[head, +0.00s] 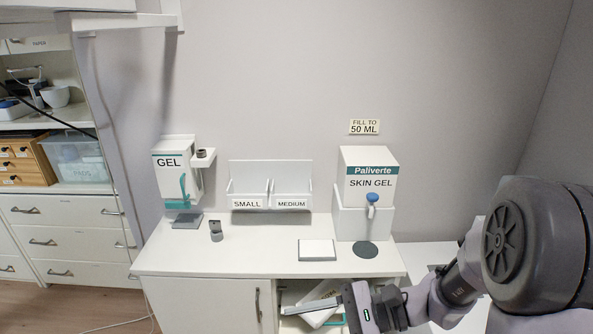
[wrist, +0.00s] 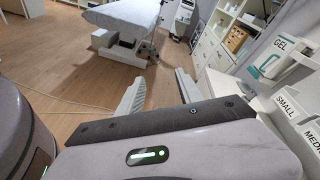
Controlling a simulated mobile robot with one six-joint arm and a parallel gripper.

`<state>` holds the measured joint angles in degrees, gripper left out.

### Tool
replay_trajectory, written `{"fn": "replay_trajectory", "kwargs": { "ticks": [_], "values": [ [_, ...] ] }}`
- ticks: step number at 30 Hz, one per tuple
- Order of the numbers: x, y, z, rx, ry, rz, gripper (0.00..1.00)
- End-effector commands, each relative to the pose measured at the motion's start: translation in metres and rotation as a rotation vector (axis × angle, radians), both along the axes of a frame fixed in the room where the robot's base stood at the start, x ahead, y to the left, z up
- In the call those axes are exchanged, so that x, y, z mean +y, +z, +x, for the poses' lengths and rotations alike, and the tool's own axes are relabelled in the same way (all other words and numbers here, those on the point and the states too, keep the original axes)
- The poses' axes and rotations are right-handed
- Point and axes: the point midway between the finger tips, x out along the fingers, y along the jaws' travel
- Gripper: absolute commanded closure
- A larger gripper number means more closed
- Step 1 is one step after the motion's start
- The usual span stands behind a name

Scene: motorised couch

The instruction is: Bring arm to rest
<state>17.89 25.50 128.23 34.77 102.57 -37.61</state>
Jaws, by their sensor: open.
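My gripper (head: 300,308) is low at the front of the white counter (head: 180,255) in the head view, in front of its open lower shelf. Its fingers point to the left. In the wrist view, the two pale fingers of my gripper (wrist: 160,82) stand apart with nothing between them, and wooden floor shows beyond. My arm comes in from the right side of the head view, bent, with its large dark joint at the right.
The counter holds a GEL dispenser (head: 173,172), SMALL and MEDIUM bins (head: 271,190), a SKIN GEL dispenser (head: 368,180), a white pad (head: 317,250) and a small grey object (head: 216,231). Drawers (head: 65,240) stand left. The wrist view shows a couch (wrist: 122,20) across open floor (wrist: 50,65).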

Motion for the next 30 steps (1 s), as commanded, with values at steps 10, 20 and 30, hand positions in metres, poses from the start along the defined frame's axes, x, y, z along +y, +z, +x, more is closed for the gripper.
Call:
{"fn": "replay_trajectory", "kwargs": {
  "ticks": [10, 20, 30],
  "values": [
    [-0.054, 0.029, -0.108, -0.615, 0.265, -0.965, 0.57],
    [-0.088, 0.060, -0.106, -0.904, 0.169, -1.228, 0.57],
    [-0.088, 0.060, -0.106, -0.904, 0.169, -1.228, 0.57]
  ]
}}
